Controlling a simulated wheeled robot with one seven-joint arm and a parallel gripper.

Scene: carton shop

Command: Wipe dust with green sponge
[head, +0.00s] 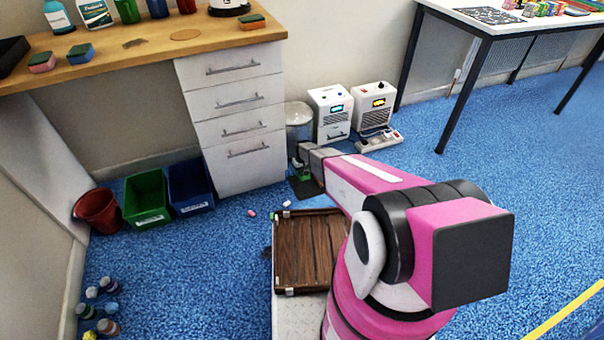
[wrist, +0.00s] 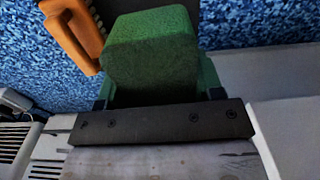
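The green sponge (wrist: 150,55) fills the space in front of my gripper in the wrist view. Dark finger parts flank its lower end, and my gripper looks shut on it. In the head view my gripper (head: 302,166) is low, just right of the white drawers, with a bit of green at its tip. Its tips and the sponge's far end are mostly hidden. A dark brown patch (head: 133,43) and a rounder, lighter brown patch (head: 186,34) lie on the wooden worktop (head: 150,58); either may be dust. My gripper is apart from both.
The white drawers (head: 240,120) stand between my gripper and the worktop's left part. Other sponges (head: 252,22) and bottles (head: 95,13) stand on the worktop. White devices (head: 331,112) are behind my gripper. An orange handle (wrist: 72,35) shows beside the sponge. Blue floor is open at right.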

